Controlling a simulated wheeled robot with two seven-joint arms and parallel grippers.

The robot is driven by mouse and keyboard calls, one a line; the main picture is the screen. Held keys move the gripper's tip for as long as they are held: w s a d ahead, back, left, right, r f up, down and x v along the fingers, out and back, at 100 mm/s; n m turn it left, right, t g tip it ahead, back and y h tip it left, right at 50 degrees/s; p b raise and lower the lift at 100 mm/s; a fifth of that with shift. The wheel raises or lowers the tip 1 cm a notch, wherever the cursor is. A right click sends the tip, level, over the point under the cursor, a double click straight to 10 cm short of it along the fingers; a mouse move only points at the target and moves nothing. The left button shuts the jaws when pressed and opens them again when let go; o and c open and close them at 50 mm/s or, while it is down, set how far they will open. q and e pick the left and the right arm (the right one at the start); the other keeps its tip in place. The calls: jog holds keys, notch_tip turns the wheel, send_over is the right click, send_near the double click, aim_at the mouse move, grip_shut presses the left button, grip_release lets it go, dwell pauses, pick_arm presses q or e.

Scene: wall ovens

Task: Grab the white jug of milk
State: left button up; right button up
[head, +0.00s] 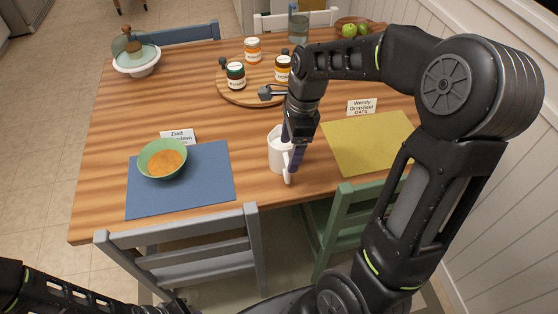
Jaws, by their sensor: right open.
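The white jug of milk (275,158) stands upright on the wooden table, between the blue and yellow placemats near the front edge. White milk shows at its open top. My right gripper (292,155) points down at the jug's right side, by its handle. It is open, and its dark fingers overlap the jug's right side in the head view. I cannot tell whether they touch it or sit around the handle.
A green bowl (149,150) of orange food sits on the blue placemat (205,190). A yellow placemat (365,145) lies right. A round board (232,94) holds several jars behind the jug. Grey (190,230) and green (350,215) chairs stand at the front edge.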

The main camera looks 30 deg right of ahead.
aim_at(288, 158)
jog(key=shift+f, duration=0.45)
jog(key=shift+w+a+f, duration=0.1)
jog(key=shift+a+f, duration=0.05)
jog(key=shift+f, duration=0.5)
jog(key=shift+a+f, duration=0.1)
jog(key=shift+f, duration=0.55)
jog(key=shift+f, duration=0.1)
jog(key=f, duration=0.5)
jog(key=shift+w+a, duration=0.15)
jog(key=shift+a, duration=0.15)
jog(key=shift+c, duration=0.5)
grip_shut()
jog(key=shift+r, duration=0.1)
